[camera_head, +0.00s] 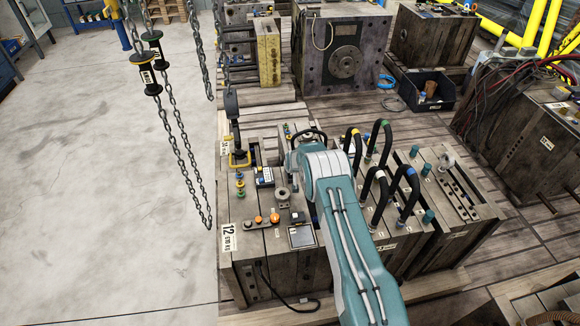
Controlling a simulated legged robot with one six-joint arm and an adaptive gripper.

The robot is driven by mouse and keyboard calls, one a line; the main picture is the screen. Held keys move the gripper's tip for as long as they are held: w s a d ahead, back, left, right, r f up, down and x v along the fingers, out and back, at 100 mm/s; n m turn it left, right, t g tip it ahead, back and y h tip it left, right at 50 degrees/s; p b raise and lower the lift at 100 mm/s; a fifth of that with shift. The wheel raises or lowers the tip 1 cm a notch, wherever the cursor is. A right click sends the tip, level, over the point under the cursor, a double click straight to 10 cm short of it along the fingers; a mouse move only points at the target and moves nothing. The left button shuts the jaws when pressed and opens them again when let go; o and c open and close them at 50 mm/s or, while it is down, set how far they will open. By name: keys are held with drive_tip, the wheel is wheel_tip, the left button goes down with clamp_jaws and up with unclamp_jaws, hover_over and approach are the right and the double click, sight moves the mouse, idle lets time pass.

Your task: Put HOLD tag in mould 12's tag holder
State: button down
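Mould 12 (250,253) is a brown steel block at the front centre, with a white label (229,238) reading 12 at its left corner. A small metal-framed plate (301,237) sits at the right of its top front edge; I cannot tell whether it is the tag holder. A small blue and white item (265,177) lies farther back on the block; its writing is too small to read. I cannot make out a HOLD tag. My teal arm reaches over the moulds from the bottom. My gripper's fingers are hidden beyond the pale wrist, so their contents cannot be seen.
Black hoses (374,190) arch up right of my arm. Orange knobs (267,219) and a grey lifting ring (283,194) stand on mould 12. Chains (180,140) hang at left, over clear concrete floor (90,180). A black bin (428,92) sits behind.

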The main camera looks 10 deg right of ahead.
drive_tip(key=shift+f, duration=1)
idle(0.8)
drive_tip(key=shift+c, duration=2.4)
unclamp_jaws()
drive_tip(key=shift+s+r, duration=0.1)
drive_tip(key=shift+r, duration=0.05)
drive_tip(key=v, duration=1.1)
drive_tip(key=shift+s+r, duration=0.2)
drive_tip(key=shift+s, duration=0.05)
